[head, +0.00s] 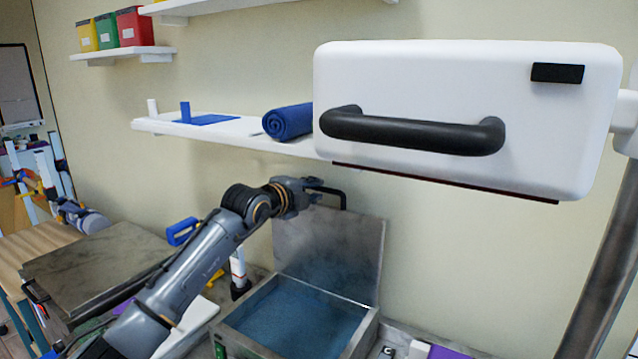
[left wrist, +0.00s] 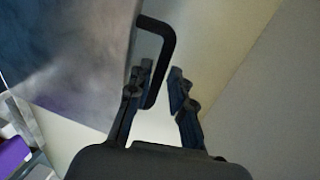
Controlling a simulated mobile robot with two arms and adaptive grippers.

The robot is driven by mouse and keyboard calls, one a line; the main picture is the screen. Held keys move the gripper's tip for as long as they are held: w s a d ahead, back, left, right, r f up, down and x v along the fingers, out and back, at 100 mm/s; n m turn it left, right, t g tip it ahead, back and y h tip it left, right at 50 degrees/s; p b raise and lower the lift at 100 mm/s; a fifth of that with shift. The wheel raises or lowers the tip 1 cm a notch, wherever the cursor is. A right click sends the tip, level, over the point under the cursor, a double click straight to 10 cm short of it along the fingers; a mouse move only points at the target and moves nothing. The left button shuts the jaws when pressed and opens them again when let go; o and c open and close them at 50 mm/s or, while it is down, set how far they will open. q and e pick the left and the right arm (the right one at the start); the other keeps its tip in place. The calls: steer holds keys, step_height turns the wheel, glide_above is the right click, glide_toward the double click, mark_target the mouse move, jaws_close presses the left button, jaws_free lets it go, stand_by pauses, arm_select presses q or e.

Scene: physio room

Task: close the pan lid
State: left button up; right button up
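The pan (head: 355,318) is a grey metal box with blue liquid inside, low in the middle of the head view. Its grey lid (head: 330,250) stands open, upright at the back of the pan near the wall. A black handle (head: 343,198) sits at the lid's top edge. My left gripper (head: 318,186) is at this handle. In the left wrist view, its two fingers (left wrist: 162,78) are apart, with the handle (left wrist: 160,32) reaching down between them, close to the left finger. Whether they touch is unclear. My right gripper is not in view.
A large white housing (head: 450,80) with a black bar handle hangs at upper right. A white shelf (head: 225,130) holds a rolled blue towel (head: 288,122). A second metal box (head: 95,262) with a flat top stands at left. A grey post (head: 610,270) rises at right.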

arm_select(q)
steer(key=shift+x, duration=0.95)
steer(key=shift+w+d, duration=0.15)
steer(key=shift+w, duration=0.05)
steer(key=shift+w+d+f+p, duration=0.1)
steer(key=shift+w+d+p, duration=0.1)
steer(key=shift+p, duration=0.1)
steer(key=shift+a, duration=0.1)
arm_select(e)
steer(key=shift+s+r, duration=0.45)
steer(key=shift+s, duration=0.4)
arm_select(q)
jaws_close()
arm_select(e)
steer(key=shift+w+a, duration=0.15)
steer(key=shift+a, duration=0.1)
